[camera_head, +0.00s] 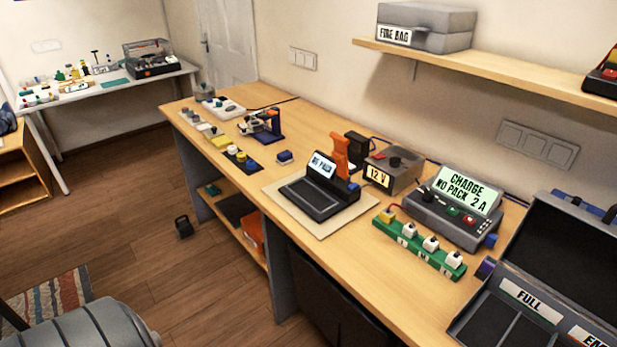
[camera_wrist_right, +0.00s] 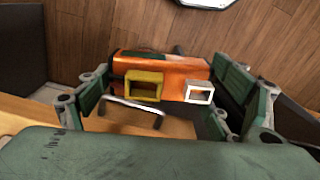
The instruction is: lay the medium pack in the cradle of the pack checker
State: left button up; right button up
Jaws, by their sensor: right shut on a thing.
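The pack checker (camera_head: 320,192) stands on a pale mat on the workbench in the head view. It is black, with a lit display that seems to read NO PACK, and its dark cradle (camera_head: 312,200) looks empty. In the right wrist view my right gripper (camera_wrist_right: 162,82) is shut on an orange pack (camera_wrist_right: 160,66) with a yellow connector (camera_wrist_right: 143,86) and a white connector (camera_wrist_right: 199,93) on its near end. I cannot tell the pack's size from this view. Neither gripper shows in the head view, so the distance to the checker cannot be told.
A 12 V box (camera_head: 393,172) and an orange upright part (camera_head: 341,152) stand behind the checker.

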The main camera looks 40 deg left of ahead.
aim_at(312, 198)
jog(key=j+z, duration=0.2)
jog(key=j, duration=0.35)
jog(key=j+z, duration=0.2)
jog(key=j, duration=0.35)
jog(key=j+z, duration=0.2)
jog(key=j, duration=0.4)
jog(key=j+z, duration=0.2)
jog(key=j, duration=0.3)
jog(key=k+j+z, duration=0.2)
jog(key=j, duration=0.35)
